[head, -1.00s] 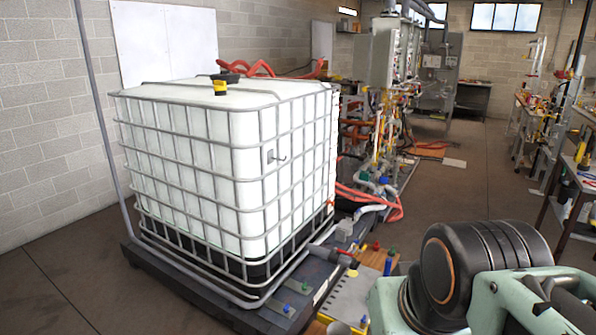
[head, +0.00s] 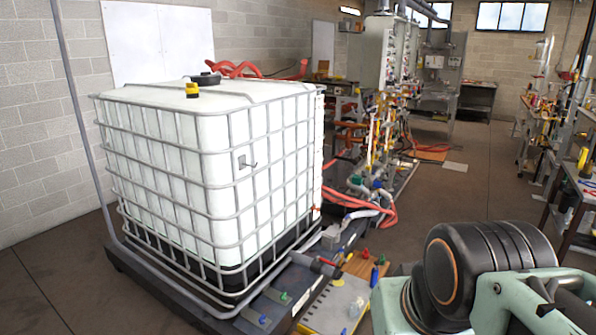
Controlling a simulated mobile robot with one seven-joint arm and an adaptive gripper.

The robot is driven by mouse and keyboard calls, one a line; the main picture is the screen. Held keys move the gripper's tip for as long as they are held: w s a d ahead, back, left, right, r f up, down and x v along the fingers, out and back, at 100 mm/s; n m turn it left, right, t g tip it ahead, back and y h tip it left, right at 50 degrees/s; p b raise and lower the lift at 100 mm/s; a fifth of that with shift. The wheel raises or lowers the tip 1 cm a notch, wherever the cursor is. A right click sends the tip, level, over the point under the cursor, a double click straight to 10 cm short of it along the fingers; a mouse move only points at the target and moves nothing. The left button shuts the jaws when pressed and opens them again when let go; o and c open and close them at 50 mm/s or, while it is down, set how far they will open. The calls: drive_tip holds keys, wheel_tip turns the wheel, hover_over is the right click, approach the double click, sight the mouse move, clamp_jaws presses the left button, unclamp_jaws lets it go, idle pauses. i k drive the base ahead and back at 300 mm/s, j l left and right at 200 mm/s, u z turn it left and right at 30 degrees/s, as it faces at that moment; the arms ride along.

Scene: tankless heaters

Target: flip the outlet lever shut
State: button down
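A large white tank (head: 165,165) in a metal cage stands on a dark base at left centre. At its lower right front corner a grey pipe fitting (head: 308,262) sticks out, with a small red piece (head: 328,262) at its end. This may be the outlet and its lever, but it is too small to tell whether it is open or shut. My arm shows at the lower right; my gripper is out of the picture.
A yellow-and-grey board (head: 335,303) and a wooden board with red and blue fittings (head: 366,268) lie below the outlet. Red hoses (head: 372,212) lie behind. A cluttered workbench (head: 562,190) stands at right.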

sight(328, 262)
drive_tip(key=i+l, duration=1.15)
drive_tip(key=l, duration=0.25)
drive_tip(key=i+l+u, duration=0.1)
drive_tip(key=i+l, duration=1.2)
drive_tip(key=i, duration=0.85)
drive_tip(key=j+u, duration=0.05)
drive_tip(key=j, duration=0.05)
